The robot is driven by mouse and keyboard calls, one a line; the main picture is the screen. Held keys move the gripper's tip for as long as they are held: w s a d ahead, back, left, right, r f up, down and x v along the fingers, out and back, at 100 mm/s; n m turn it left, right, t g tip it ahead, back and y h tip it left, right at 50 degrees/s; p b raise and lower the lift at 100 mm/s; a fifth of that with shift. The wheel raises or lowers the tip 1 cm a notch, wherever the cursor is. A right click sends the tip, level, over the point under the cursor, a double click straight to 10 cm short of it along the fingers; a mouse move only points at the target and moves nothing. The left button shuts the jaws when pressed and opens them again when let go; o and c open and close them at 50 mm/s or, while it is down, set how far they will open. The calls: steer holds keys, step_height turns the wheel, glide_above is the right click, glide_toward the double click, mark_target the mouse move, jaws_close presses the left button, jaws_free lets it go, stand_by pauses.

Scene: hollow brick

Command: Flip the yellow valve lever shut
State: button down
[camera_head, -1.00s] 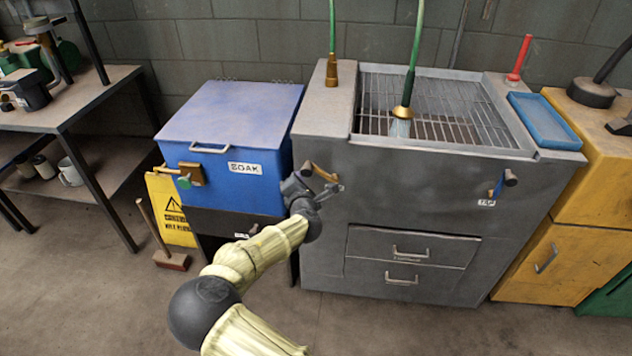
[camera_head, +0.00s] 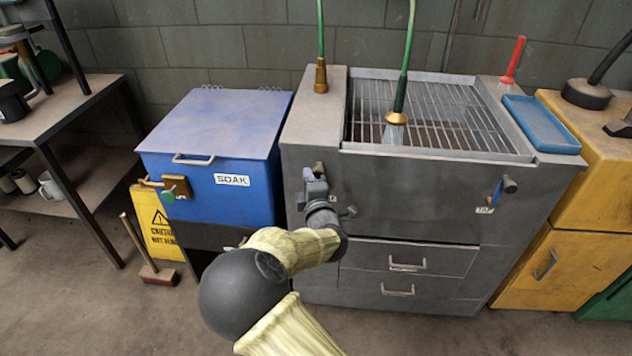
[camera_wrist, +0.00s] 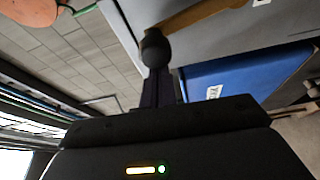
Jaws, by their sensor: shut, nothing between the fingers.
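The yellow valve lever (camera_wrist: 195,17) shows in the wrist view as a tan bar against the grey cabinet front, running from beside a dark rounded knob (camera_wrist: 155,48) toward the upper right. In the head view a purple-grey knob (camera_head: 318,168) shows at the front left of the grey sink cabinet (camera_head: 400,205). My gripper and wrist hide the lever there, so its angle cannot be told. My gripper (camera_head: 311,183) is shut and empty, right in front of this valve. In the wrist view its fingers (camera_wrist: 157,85) reach to the knob; contact cannot be told.
A blue SOAK bin (camera_head: 215,135) with a brass valve (camera_head: 177,187) stands left of the cabinet. A blue lever (camera_head: 496,192) is at the cabinet's front right. A brush (camera_head: 157,274) and yellow floor sign (camera_head: 155,225) stand left. Open floor lies in front.

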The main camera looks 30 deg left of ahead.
steer(key=shift+w+d+r+m+t+b, duration=0.2)
steer(key=shift+d+m+b, duration=0.1)
steer(key=shift+d+m, duration=0.25)
steer(key=shift+w+d+r+m+t+b, duration=0.1)
steer(key=shift+w+d+m+t+b, duration=0.15)
steer(key=shift+d+m, duration=0.3)
steer(key=shift+a+r, duration=0.15)
steer(key=shift+a, duration=0.25)
steer(key=s+a, duration=0.2)
steer(key=a, duration=0.2)
steer(key=p+v, duration=0.1)
steer(key=v, duration=0.9)
steer(key=shift+w+d+r, duration=0.2)
steer(key=shift+d+r, duration=0.1)
steer(key=shift+d, duration=0.2)
steer(key=shift+w, duration=0.2)
